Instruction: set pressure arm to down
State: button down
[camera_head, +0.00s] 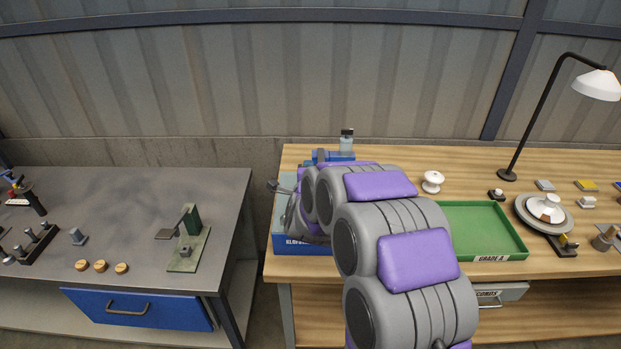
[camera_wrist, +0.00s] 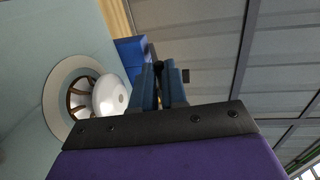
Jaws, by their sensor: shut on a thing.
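A machine with a pale top and blue front (camera_head: 302,246) stands at the left end of the wooden bench, largely hidden by my arm. In the wrist view, a white insulator (camera_wrist: 110,95) sits by a round ringed seat (camera_wrist: 52,98) with dark spokes. A blue block (camera_wrist: 130,52) rises beside it. My gripper (camera_wrist: 160,78) is shut on a small dark piece between its blue-padded fingers, seemingly the pressure arm's end. Most of that piece is hidden, so the arm's angle cannot be told. In the head view, the fingertips are mostly covered by my arm.
A green tray (camera_head: 488,230), a white knob-shaped insulator (camera_head: 432,181) and a lamp (camera_head: 545,115) are to the right. A small bottle (camera_head: 346,141) stands behind the machine. A grey table (camera_head: 130,200) with a green press-like fixture (camera_head: 190,240) is left, across a gap.

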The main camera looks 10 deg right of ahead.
jog(key=shift+s+a+f+b, duration=0.1)
jog(key=shift+s+f+b, duration=0.05)
jog(key=shift+f+b, duration=0.45)
jog(key=shift+s+f+b, duration=0.1)
jog(key=shift+f+b, duration=0.25)
jog(key=shift+f, duration=0.3)
jog(key=c, duration=1.2)
grip_release()
jog(key=shift+o, duration=0.2)
